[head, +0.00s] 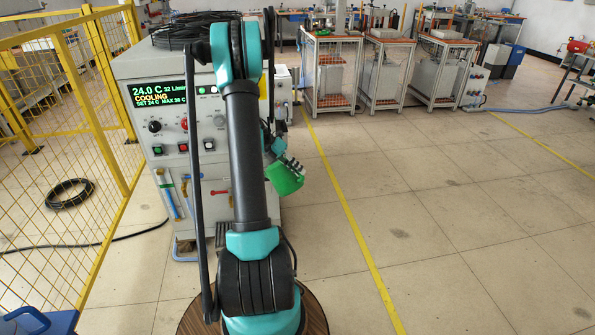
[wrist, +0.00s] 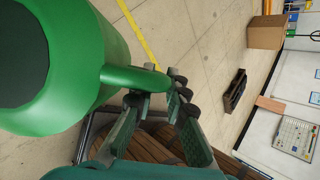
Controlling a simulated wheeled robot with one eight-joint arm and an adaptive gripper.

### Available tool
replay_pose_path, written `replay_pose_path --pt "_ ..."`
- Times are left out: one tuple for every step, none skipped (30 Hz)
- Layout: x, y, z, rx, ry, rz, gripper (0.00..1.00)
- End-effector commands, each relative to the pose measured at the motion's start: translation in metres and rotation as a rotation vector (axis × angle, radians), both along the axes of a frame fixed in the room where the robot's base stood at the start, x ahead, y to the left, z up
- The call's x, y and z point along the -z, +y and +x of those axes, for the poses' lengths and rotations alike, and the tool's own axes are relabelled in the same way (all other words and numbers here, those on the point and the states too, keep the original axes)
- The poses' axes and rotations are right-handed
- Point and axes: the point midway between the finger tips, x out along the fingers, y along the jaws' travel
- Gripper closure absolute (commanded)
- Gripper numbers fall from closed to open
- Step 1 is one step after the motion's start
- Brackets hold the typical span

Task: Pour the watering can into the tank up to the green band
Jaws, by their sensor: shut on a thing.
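My gripper (wrist: 158,95) is shut on the can's green handle (wrist: 135,78). A blue upright tube (head: 168,195) is on the cabinet front, perhaps a level gauge.
The heater cabinet (head: 157,75) shows 24.0 C and COOLING, with knobs and buttons below. A yellow mesh fence (head: 60,120) stands at the left. Floor at the right is clear. A round wooden surface (head: 316,315) is below my arm.

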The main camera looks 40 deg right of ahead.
Motion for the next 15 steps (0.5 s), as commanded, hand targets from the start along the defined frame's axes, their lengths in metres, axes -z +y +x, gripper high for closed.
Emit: replay_pose_path --pt "-0.0007 -0.0001 0.0002 0.0 0.002 -0.002 1.0" --pt "-0.0009 -0.0001 0.0004 0.0 0.002 -0.002 1.0" --pt "-0.0012 -0.0001 0.0005 0.0 0.003 -0.001 1.0" --pt "-0.0013 0.0 0.0007 0.0 0.004 -0.002 1.0" --pt "-0.0015 0.0 0.0008 0.0 0.005 -0.002 1.0" --pt "-0.0018 0.0 0.0009 0.0 0.006 -0.002 1.0" --pt "-0.002 0.0 0.0011 0.0 0.006 -0.002 1.0" --pt "-0.0022 0.0 0.0012 0.0 0.007 -0.002 1.0" --pt "-0.0024 -0.0001 0.0013 0.0 0.008 -0.002 1.0" --pt "-0.0026 0.0 0.0014 0.0 0.009 -0.003 1.0" --pt "-0.0028 0.0 0.0015 0.0 0.009 -0.003 1.0" --pt "-0.0031 0.0 0.0018 -0.001 0.01 -0.003 1.0" --pt "-0.0033 0.0 0.0018 0.0 0.011 -0.003 1.0" --pt "-0.0035 0.0 0.002 0.0 0.012 -0.003 1.0" --pt "-0.0037 0.0 0.0022 0.0 0.014 -0.003 1.0"
